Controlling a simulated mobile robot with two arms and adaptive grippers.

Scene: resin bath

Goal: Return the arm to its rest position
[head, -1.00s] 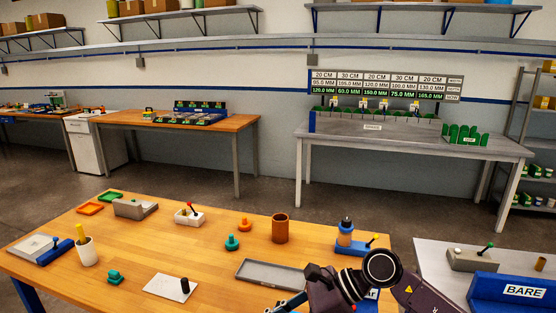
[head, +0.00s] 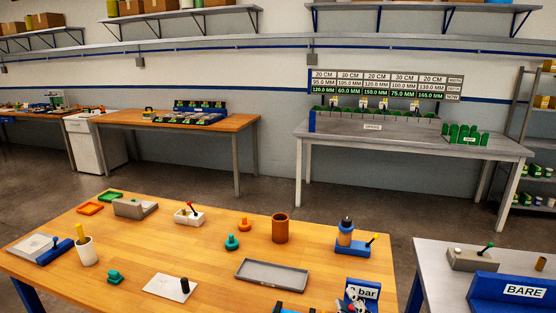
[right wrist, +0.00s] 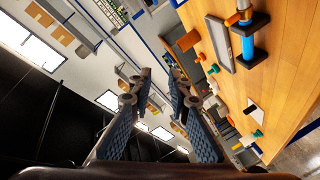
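My right gripper (right wrist: 160,82) shows in the right wrist view. Its two grey-blue fingers stand apart with an empty gap between them. Past the fingers, that view shows the room tilted, with the wooden table (right wrist: 290,75) on the right side, apart from the fingers. In the head view the right arm is almost wholly out of the picture; small dark parts at the bottom edge are too cut off to tell apart. My left gripper is in neither view.
The wooden table (head: 215,262) carries a grey tray (head: 272,274), a brown cup (head: 280,228), a blue-based bottle stand (head: 347,238) and a "bar" sign (head: 362,292). A grey table with a blue "BARE" block (head: 515,289) stands right. Floor shows between the tables.

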